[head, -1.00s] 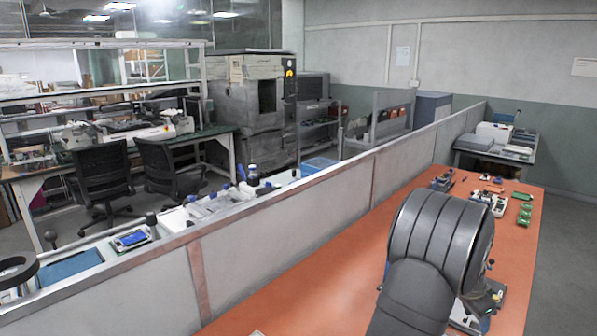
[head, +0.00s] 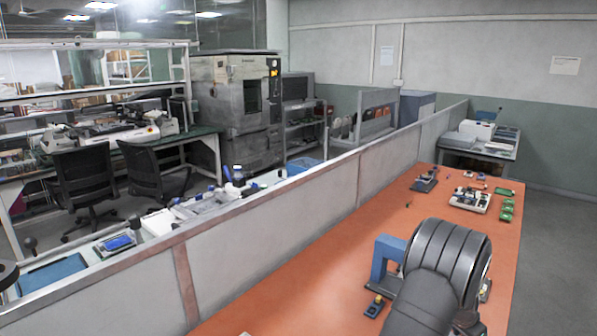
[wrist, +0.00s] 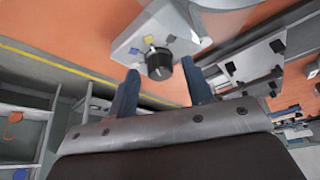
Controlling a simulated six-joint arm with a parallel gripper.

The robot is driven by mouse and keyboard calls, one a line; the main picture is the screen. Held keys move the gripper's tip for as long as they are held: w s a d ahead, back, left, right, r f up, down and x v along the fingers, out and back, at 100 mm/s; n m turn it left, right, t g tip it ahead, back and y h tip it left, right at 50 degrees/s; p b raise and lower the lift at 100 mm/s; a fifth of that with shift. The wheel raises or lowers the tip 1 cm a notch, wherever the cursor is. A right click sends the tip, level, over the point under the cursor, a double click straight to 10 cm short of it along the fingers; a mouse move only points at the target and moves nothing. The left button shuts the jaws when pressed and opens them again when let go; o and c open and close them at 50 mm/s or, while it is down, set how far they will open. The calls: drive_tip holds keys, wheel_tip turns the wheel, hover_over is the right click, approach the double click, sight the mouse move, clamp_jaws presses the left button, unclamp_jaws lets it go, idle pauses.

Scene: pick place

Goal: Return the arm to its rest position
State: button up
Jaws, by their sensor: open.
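My arm's dark ribbed link (head: 448,258) stands over the orange table (head: 300,275) in the head view. My gripper is hidden behind it there. In the wrist view my gripper (wrist: 160,68) is open, with its two blue-grey fingers apart and nothing held between them. A pale box with a black knob (wrist: 158,64) shows beyond and between the fingertips. I cannot tell how far it is from them.
A blue bracket (head: 384,258) and a small dark block with a button (head: 374,306) stand left of my arm. A device (head: 470,199) and green boards (head: 507,208) lie at the far end. A grey partition (head: 280,210) runs along the table's left side.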

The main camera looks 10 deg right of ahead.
drive_tip(key=shift+s+d+n+t+y, duration=0.1)
drive_tip(key=shift+n+t+y, duration=0.35)
drive_tip(key=shift+n, duration=1.2)
drive_tip(key=shift+s+n+t+y, duration=0.2)
drive_tip(key=shift+n+t, duration=0.45)
drive_tip(key=shift+n, duration=1)
drive_tip(key=shift+v, duration=1.3)
drive_tip(key=shift+w, duration=0.15)
drive_tip(key=shift+o, duration=0.2)
